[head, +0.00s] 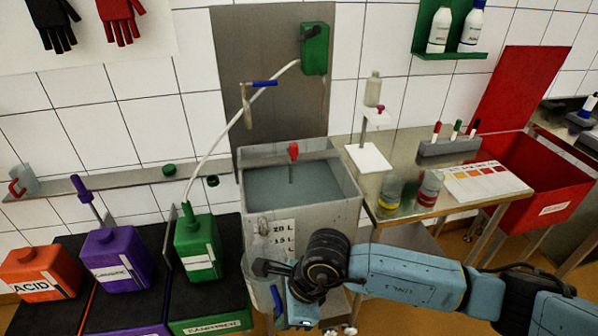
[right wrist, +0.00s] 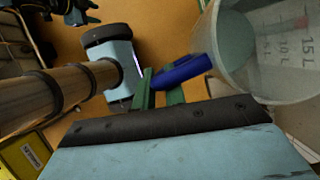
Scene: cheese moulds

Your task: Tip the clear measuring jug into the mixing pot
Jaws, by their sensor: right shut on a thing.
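The clear measuring jug (head: 257,262) is in front of the mixing pot, low against its near wall, and is hard to make out. The right wrist view shows its clear wall (right wrist: 235,60) with a blue handle (right wrist: 185,70). My right gripper (head: 290,300) is shut on that handle; its green fingers (right wrist: 160,92) show in the right wrist view. I cannot tell the jug's exact tilt or contents. The mixing pot (head: 335,222) is a square grey vessel with an open top, grey liquid inside and litre marks in front. My left gripper is not in view.
Orange (head: 40,272), purple (head: 115,258) and green (head: 197,248) canisters stand at the left. A white hose (head: 225,130) runs from the green one to a wall pump (head: 314,48). A steel side table (head: 405,172) and a red bin (head: 545,175) are at the right.

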